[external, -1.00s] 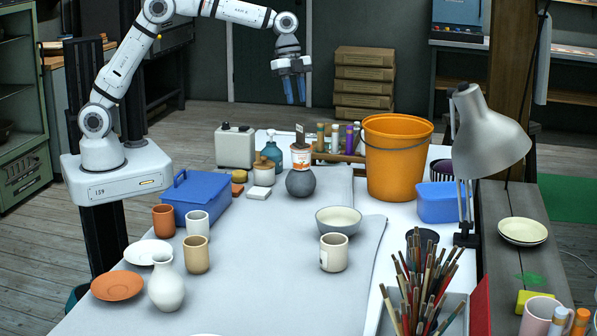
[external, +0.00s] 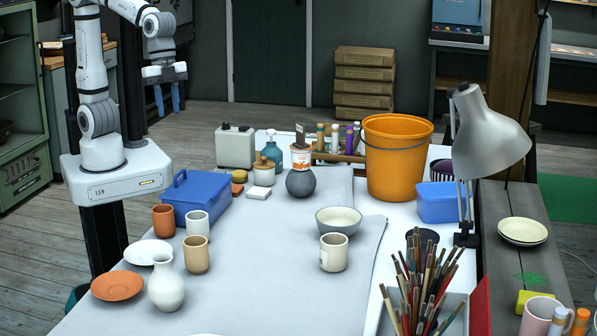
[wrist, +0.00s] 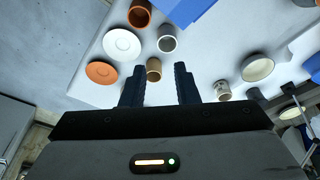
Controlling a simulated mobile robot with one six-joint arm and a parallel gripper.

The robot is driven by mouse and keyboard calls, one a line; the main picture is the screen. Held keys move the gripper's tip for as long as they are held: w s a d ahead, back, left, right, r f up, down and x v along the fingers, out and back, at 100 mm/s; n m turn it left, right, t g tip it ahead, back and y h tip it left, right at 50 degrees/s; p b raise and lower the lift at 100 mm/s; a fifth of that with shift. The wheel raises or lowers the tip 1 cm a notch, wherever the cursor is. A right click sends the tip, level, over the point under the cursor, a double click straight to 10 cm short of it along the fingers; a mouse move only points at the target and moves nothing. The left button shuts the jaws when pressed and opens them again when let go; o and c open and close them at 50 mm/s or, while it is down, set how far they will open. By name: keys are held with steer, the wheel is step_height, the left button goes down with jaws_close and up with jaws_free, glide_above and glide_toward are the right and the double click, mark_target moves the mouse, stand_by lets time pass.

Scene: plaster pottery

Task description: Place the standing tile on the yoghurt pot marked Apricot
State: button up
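A small dark tile (external: 299,133) with a pale upper part stands upright at the back of the table. A white yoghurt pot (external: 301,157) with an orange label shows directly below it; its lettering is too small to read. The tile's lower edge meets the pot's top in the picture; I cannot tell whether it rests on the pot or stands behind it. A dark grey round ball (external: 300,183) is in front of the pot. My gripper (external: 167,105) is open and empty, high at the left, far from the tile. Its parted fingers also show in the wrist view (wrist: 160,88).
An orange bucket (external: 398,175) stands right of the pot, with paint bottles (external: 335,138) between. A teal pump bottle (external: 272,153) and lidded jar (external: 263,173) stand left. A blue toolbox (external: 196,198) and cups are at left. The grey cloth's middle (external: 270,260) is clear.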

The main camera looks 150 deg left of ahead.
steer(key=s+d+f, duration=0.5)
steer(key=s+d, duration=0.6)
steer(key=d, duration=0.2)
steer(key=shift+s, duration=0.3)
